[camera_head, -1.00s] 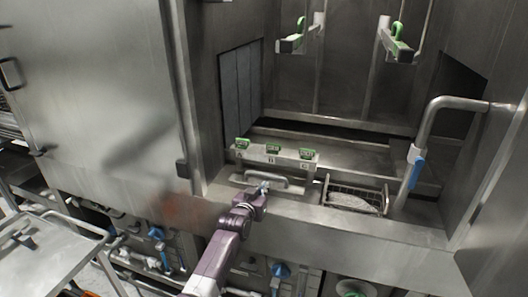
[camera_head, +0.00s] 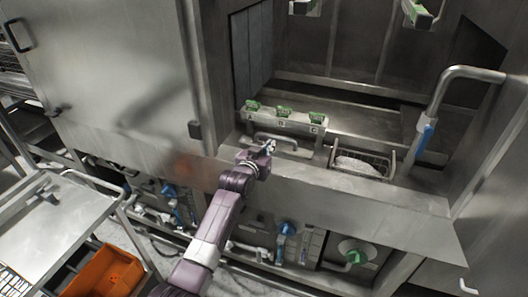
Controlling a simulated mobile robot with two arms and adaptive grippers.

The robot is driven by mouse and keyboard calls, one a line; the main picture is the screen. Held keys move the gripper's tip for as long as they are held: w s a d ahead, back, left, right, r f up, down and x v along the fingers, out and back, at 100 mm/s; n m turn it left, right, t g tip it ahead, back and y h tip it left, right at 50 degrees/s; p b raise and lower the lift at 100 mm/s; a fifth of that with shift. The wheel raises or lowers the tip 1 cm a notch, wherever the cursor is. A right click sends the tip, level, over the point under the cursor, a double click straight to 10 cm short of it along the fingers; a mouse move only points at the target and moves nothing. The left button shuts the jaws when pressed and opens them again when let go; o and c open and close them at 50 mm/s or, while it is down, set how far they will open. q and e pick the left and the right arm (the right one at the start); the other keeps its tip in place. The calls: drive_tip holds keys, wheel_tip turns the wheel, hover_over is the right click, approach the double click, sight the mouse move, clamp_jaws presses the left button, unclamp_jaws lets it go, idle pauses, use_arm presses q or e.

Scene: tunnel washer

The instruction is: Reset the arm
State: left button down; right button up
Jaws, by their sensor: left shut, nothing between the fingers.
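My left arm comes up from the bottom of the head view. Its gripper (camera_head: 268,147) is small in the picture and sits at the front ledge of the washer opening, just in front of a metal handle bar (camera_head: 284,139). The fingers look closed and hold nothing. I cannot tell whether they touch the handle. My right gripper does not show.
A metal block with several green clips (camera_head: 284,111) stands behind the handle. A wire basket (camera_head: 362,160) is to its right. A steel pipe with a blue lever (camera_head: 425,137) rises farther right. A trolley (camera_head: 60,215) and an orange crate (camera_head: 104,272) are at lower left.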

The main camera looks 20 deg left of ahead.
use_arm(q)
drive_tip(key=shift+b+v, duration=0.35)
drive_tip(key=shift+v, duration=2.5)
drive_tip(key=s+d+f+g, duration=0.1)
drive_tip(key=s+f+g, duration=0.2)
drive_tip(key=s+f, duration=0.7)
drive_tip(key=s+d+f+m+g, duration=0.1)
drive_tip(key=s+f+g, duration=0.15)
drive_tip(key=s, duration=0.85)
drive_tip(key=s+f+g, duration=0.1)
drive_tip(key=s+g, duration=0.2)
drive_tip(key=s, duration=0.9)
drive_tip(key=s+d+f+m+g, duration=0.1)
drive_tip(key=s+f+g, duration=0.15)
drive_tip(key=s, duration=0.85)
wheel_tip(320, 180, down, 27)
drive_tip(key=s+g, duration=0.2)
drive_tip(key=s+a+f+g, duration=0.1)
drive_tip(key=s+a+f, duration=0.2)
drive_tip(key=s+f, duration=1.3)
drive_tip(key=shift+s+a+y+b, duration=0.3)
drive_tip(key=shift+s+b, duration=0.1)
drive_tip(key=shift+s, duration=0.35)
